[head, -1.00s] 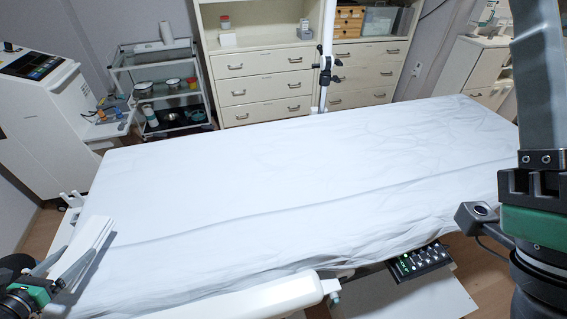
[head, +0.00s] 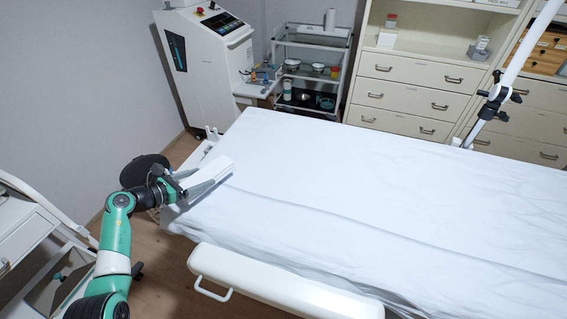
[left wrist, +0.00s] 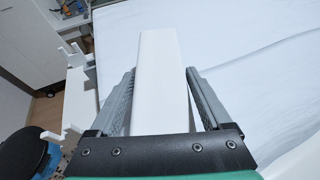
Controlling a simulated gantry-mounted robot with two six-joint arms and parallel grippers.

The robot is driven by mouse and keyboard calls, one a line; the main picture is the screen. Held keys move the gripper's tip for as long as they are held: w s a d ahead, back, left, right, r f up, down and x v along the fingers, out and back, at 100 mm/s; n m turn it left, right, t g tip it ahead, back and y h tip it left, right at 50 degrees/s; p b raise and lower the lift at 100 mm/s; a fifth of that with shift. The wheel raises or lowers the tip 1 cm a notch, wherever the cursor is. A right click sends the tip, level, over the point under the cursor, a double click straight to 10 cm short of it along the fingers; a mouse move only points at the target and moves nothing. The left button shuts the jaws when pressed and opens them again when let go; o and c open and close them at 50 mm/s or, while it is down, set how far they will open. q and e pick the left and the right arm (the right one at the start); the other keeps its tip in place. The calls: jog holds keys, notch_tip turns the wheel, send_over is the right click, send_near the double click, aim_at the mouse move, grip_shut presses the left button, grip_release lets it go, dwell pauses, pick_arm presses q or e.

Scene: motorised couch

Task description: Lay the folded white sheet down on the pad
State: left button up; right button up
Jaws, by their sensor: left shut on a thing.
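The folded white sheet (head: 212,172) is a narrow, stiff-looking white bundle at the left end of the couch. My left gripper (head: 186,183) is shut on it. In the left wrist view the folded sheet (left wrist: 160,70) stands out lengthwise between the two grey fingers of the left gripper (left wrist: 162,95). The pad (head: 350,190) is the long couch top under a smooth white cover. The folded sheet is over or beside the pad's left end; I cannot tell whether it touches. My right gripper is not in view.
A white padded side rail (head: 280,285) runs along the couch's near side. A white machine (head: 205,60) and a wire trolley (head: 310,70) stand behind the left end. A lamp pole (head: 510,80) rises behind the couch. The pad's top is clear.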

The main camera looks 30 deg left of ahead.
pick_arm(q)
jog(key=shift+f+b, duration=1.25)
jog(key=shift+f, duration=0.55)
jog(key=o, duration=1.4)
jog(key=p+v, duration=0.5)
jog(key=v, duration=0.6)
jog(key=shift+p, duration=0.4)
jog(key=shift+s, duration=0.4)
